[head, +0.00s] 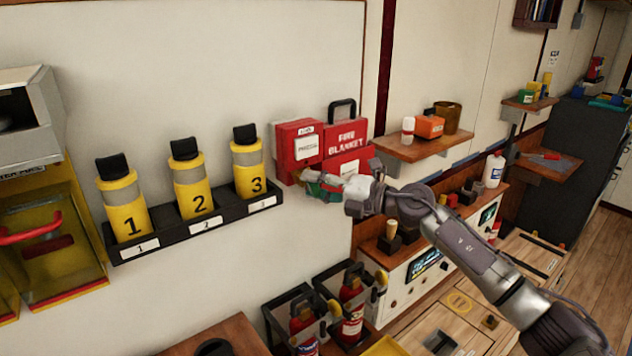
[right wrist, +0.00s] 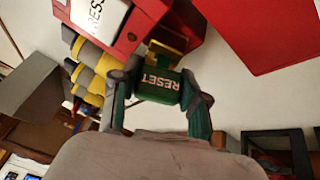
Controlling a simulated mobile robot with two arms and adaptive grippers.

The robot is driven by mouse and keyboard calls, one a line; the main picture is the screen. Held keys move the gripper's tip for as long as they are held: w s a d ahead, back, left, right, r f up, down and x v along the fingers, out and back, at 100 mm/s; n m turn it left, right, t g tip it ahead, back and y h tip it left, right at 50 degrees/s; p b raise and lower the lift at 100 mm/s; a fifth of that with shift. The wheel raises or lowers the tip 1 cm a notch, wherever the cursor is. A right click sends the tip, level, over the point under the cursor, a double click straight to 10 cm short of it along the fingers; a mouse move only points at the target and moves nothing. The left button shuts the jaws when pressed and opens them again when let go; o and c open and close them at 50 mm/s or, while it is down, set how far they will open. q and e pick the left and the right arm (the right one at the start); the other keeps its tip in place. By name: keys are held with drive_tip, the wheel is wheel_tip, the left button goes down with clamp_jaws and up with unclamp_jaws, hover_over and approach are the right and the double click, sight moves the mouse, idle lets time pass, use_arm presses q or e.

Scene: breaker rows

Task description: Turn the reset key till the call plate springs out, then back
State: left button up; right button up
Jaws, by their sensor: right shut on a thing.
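A red call box (head: 284,151) hangs on the white wall, with a white call plate (head: 307,148) on its front. In the right wrist view the red box is at the top, and part of the plate (right wrist: 98,14) with cut-off lettering shows. I cannot tell whether the plate is flush or sprung out. My right gripper (head: 328,188) is below the box, and its fingers are shut on the green reset key (right wrist: 157,86) marked RESET. The key sits at a yellow part under the box. Its turn angle is unclear. My left gripper is out of view.
A red fire blanket box (head: 347,138) hangs right beside the call box. Several yellow numbered canisters (head: 194,200) stand in a black rack (head: 165,243) to the left. A wooden shelf (head: 400,151) is to the right, and fire extinguishers (head: 351,307) stand below.

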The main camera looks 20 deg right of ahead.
drive_tip(key=shift+r+n+g+h+p, duration=0.15)
drive_tip(key=shift+n+g+h+p, duration=0.25)
drive_tip(key=shift+n+p, duration=0.75)
drive_tip(key=shift+r+n+g+h+p, duration=0.15)
drive_tip(key=shift+n+h+p, duration=0.55)
drive_tip(key=shift+p, duration=0.8)
drive_tip(key=shift+w+d+r+n+h+p, duration=0.1)
drive_tip(key=shift+n+h+p, duration=0.5)
drive_tip(key=shift+p, duration=1)
drive_tip(key=shift+r+n+h+p, duration=0.1)
drive_tip(key=shift+n+h+p, duration=0.2)
drive_tip(key=shift+n+p, duration=0.9)
drive_tip(key=shift+h+p, duration=0.4)
drive_tip(key=shift+p, duration=0.3)
drive_tip(key=shift+f+n+h+b, duration=0.1)
drive_tip(key=shift+n+h+b, duration=0.25)
drive_tip(key=shift+n+h, duration=0.4)
drive_tip(key=shift+d+n+h, duration=0.1)
drive_tip(key=shift+n+h, duration=0.25)
drive_tip(key=shift+n, duration=0.25)
drive_tip(key=o, duration=1)
drive_tip(key=shift+o, duration=0.9)
drive_tip(key=shift+d, duration=0.1)
